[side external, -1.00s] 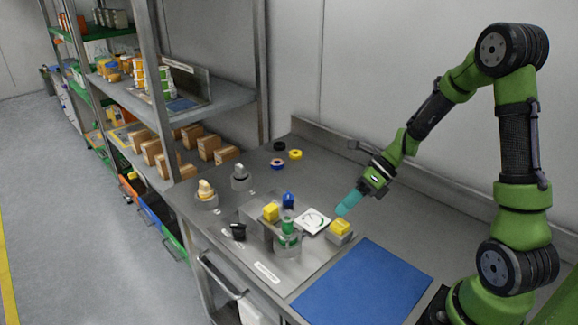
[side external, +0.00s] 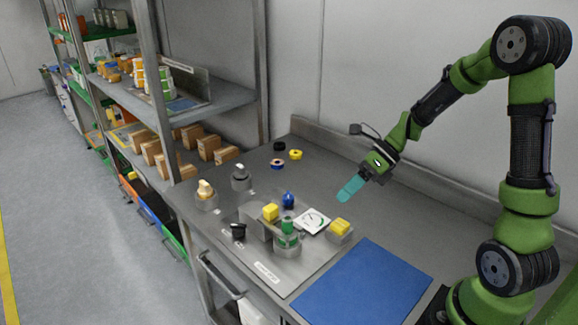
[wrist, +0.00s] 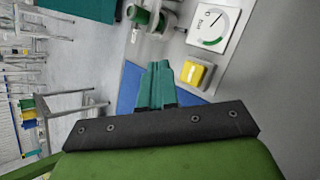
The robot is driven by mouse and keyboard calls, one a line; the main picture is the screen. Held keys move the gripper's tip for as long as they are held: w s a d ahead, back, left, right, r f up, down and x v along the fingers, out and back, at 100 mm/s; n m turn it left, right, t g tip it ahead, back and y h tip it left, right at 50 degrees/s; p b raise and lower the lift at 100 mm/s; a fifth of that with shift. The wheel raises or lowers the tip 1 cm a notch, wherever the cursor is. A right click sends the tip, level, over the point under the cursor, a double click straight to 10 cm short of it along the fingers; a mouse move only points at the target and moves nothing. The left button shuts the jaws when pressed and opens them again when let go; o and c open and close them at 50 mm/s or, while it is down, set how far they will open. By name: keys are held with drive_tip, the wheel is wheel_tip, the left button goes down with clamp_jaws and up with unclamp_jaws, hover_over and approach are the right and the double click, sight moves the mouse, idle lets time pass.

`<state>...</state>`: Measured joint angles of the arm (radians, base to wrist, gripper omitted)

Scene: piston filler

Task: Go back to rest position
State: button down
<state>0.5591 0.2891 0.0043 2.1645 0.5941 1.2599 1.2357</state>
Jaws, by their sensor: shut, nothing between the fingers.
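My gripper (side external: 350,188) has teal fingers, which are shut with nothing between them. In the side view it hangs in the air above the bench, behind and above the yellow-topped block (side external: 340,228) and the white dial gauge (side external: 313,221). In the wrist view the fingers (wrist: 156,86) point up the picture. The yellow-topped block (wrist: 195,73) lies to their right and the gauge (wrist: 213,22) is farther up and right. The fingers touch nothing that I can see.
A blue mat (side external: 362,284) lies at the front. Coloured rings (side external: 295,154) lie at the back. A shelf rack (side external: 205,98) stands left.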

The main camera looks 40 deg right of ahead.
drive_tip(key=shift+n, duration=0.3)
drive_tip(key=s+a+r+n+t+h, duration=0.1)
drive_tip(key=s+a+r+n+h, duration=0.2)
drive_tip(key=n, duration=1)
drive_tip(key=s+a+r+n+t+h, duration=0.2)
drive_tip(key=s+a+r+n+h, duration=0.1)
drive_tip(key=s+r+n, duration=0.4)
wheel_tip(320, 180, up, 3)
drive_tip(key=a+n, duration=0.1)
drive_tip(key=n, duration=0.6)
drive_tip(key=shift+s+a, duration=0.3)
drive_tip(key=shift+a, duration=0.1)
